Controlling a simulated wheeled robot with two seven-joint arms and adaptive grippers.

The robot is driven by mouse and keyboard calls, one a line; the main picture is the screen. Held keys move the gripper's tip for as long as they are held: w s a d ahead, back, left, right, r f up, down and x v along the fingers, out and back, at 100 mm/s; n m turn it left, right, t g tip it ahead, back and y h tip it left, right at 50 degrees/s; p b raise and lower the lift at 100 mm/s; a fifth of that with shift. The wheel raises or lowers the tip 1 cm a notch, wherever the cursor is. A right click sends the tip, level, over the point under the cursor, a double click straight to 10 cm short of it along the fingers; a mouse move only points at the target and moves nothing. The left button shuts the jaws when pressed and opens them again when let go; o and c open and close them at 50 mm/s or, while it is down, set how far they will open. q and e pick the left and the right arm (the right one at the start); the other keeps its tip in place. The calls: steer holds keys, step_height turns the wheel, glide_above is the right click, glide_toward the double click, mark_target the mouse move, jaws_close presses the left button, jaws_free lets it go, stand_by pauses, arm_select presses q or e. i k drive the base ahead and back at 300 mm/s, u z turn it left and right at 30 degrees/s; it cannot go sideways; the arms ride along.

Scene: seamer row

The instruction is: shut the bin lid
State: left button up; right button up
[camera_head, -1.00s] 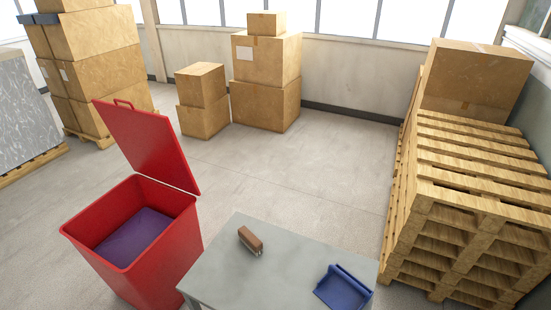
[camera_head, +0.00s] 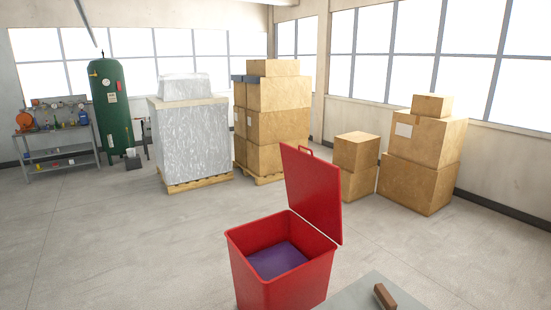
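A red bin (camera_head: 285,285) stands on the floor at the lower middle of the head view. Its red lid (camera_head: 313,192) is open, standing up and tilted from the bin's right rear edge. A red handle (camera_head: 305,149) shows at the lid's top edge. Inside the bin is a flat purple surface (camera_head: 277,260). Neither of my grippers is in view.
A grey table (camera_head: 372,293) with a brown-topped brush (camera_head: 385,297) is right of the bin. Cardboard boxes (camera_head: 425,160), a wrapped pallet load (camera_head: 193,140), a green tank (camera_head: 112,105) and a shelf bench (camera_head: 58,140) stand behind. Floor left of the bin is clear.

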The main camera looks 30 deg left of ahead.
mark_target(312, 184)
steer(key=u, duration=0.35)
steer(key=k, duration=0.8)
steer(key=u, duration=1.3)
steer(key=i, duration=2.75)
steer(key=z, duration=0.55)
